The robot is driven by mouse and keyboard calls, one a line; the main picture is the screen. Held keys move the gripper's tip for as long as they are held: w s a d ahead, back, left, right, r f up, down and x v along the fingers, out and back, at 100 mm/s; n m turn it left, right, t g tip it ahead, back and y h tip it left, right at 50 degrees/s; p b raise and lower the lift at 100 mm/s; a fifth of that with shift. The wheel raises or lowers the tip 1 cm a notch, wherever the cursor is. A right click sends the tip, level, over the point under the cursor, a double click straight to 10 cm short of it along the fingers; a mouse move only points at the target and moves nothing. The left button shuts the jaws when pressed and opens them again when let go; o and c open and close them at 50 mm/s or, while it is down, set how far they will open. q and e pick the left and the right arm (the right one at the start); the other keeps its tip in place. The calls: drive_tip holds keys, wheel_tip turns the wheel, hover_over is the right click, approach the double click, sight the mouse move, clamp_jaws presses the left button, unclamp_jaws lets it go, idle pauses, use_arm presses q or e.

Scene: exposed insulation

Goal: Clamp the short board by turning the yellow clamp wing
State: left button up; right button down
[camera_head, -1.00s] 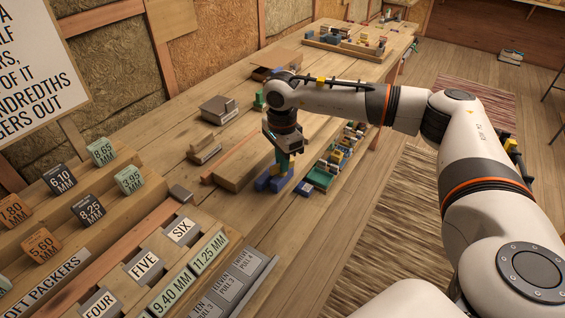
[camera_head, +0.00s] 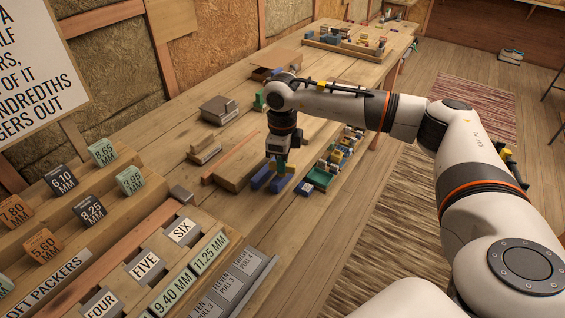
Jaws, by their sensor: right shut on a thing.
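The short board (camera_head: 236,172) lies flat on the bench, with the blue clamp (camera_head: 262,178) at its right end. My right gripper (camera_head: 281,168) points straight down over the clamp. It is shut on the yellow clamp wing (camera_head: 291,168), of which only a small bit shows beside the fingers. The fingers hide most of the wing, and I cannot tell how tight the clamp sits on the board. My left gripper is not in view.
A green tray (camera_head: 319,178) and several small blocks lie along the bench's right edge, close to the gripper. Wooden blocks (camera_head: 204,152) lie left of the board. Number tiles and labelled racks (camera_head: 146,265) fill the front left.

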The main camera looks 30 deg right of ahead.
drive_tip(key=shift+m, duration=0.7)
drive_tip(key=m, duration=0.5)
drive_tip(key=shift+p, duration=0.35)
drive_tip(key=m, duration=0.2)
drive_tip(key=shift+m, duration=0.3)
drive_tip(key=shift+m+p, duration=0.4)
drive_tip(key=shift+m, duration=1)
